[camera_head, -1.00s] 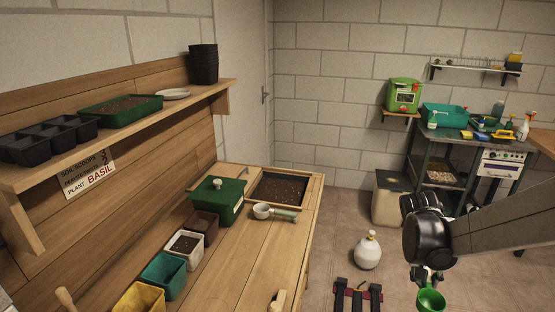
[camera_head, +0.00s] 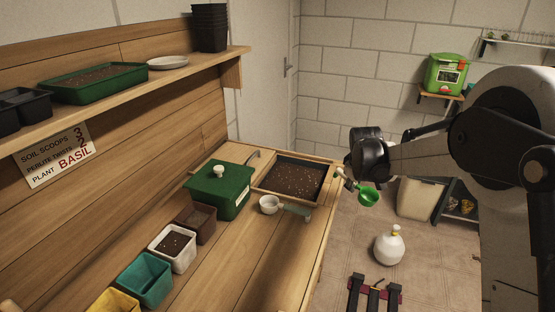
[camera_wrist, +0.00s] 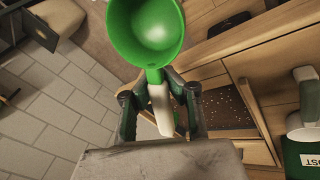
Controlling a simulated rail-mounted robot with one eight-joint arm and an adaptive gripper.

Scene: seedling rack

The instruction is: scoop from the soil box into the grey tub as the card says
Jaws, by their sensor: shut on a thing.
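My gripper (camera_head: 347,180) is shut on the handle of a green scoop (camera_head: 368,197), to the right of the bench and clear of it. In the wrist view the scoop's bowl (camera_wrist: 146,32) looks empty. The soil box (camera_head: 302,160), full of dark speckled soil, is set in the far end of the bench, left of my gripper; it also shows in the wrist view (camera_wrist: 252,98). A pale tub (camera_head: 180,263), likely the grey one, stands in the row of pots with dark soil inside. The card (camera_head: 55,157) reads soil scoops 3, perlite twists 2, plant basil.
A lidded green box (camera_head: 222,190) stands left of the soil box. Brown (camera_head: 198,226), teal (camera_head: 150,288) and yellow (camera_head: 118,302) pots line the bench. A white bottle (camera_head: 389,246) stands on the floor.

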